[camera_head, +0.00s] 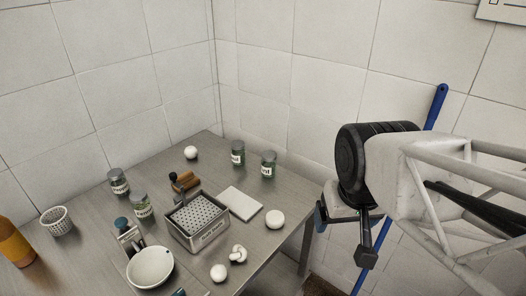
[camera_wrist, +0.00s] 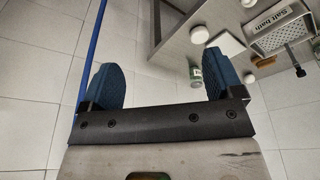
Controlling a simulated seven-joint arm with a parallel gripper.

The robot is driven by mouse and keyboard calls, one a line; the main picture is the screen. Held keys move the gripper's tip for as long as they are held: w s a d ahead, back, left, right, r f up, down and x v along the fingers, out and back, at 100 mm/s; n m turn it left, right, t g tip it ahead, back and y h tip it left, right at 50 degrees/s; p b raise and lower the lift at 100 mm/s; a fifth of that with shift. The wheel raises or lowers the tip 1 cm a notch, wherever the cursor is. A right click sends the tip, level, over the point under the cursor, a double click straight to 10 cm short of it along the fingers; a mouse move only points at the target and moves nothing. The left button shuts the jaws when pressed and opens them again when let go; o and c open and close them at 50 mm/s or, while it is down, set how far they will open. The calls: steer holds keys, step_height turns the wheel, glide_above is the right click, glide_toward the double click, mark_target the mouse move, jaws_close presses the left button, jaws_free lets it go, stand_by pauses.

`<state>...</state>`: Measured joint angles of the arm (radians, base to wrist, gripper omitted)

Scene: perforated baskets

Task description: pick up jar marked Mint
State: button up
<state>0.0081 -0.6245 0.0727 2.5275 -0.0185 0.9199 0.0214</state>
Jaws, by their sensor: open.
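Several lidded glass jars with white labels stand on the metal table; the label words are too small to read, so I cannot tell which is Mint. Two are at the back: one jar (camera_head: 237,154) and another jar (camera_head: 268,165) to its right. Two more are at the left: one jar (camera_head: 118,182) and one jar (camera_head: 141,205). My gripper (camera_head: 343,236) is open and empty, off the table's right edge and apart from all jars. In the wrist view, a green jar (camera_wrist: 195,74) shows beyond my open gripper (camera_wrist: 163,80), beside the right finger.
A perforated metal basket (camera_head: 197,221) sits mid-table, with a white slab (camera_head: 240,204) to its right. White rounded items, a white bowl (camera_head: 150,267), a small white basket (camera_head: 56,221) and an orange bottle (camera_head: 14,243) stand around. A blue pole (camera_head: 436,107) leans behind my arm.

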steer(key=w+d+f+t, duration=0.1)
steer(key=w+f+t, duration=0.15)
steer(key=w, duration=1.05)
steer(key=n+t+y, duration=0.4)
steer(key=t+y, duration=0.1)
steer(key=t, duration=0.2)
glide_toward(269, 155)
steer(key=w, duration=0.2)
steer(key=shift+a+f+n, duration=0.3)
steer(key=shift+a+f, duration=0.05)
steer(key=shift+f, duration=0.35)
steer(key=shift+w, duration=0.1)
steer(key=shift+x, duration=1.25)
steer(key=shift+w, duration=0.1)
steer(key=shift+x, duration=2.5)
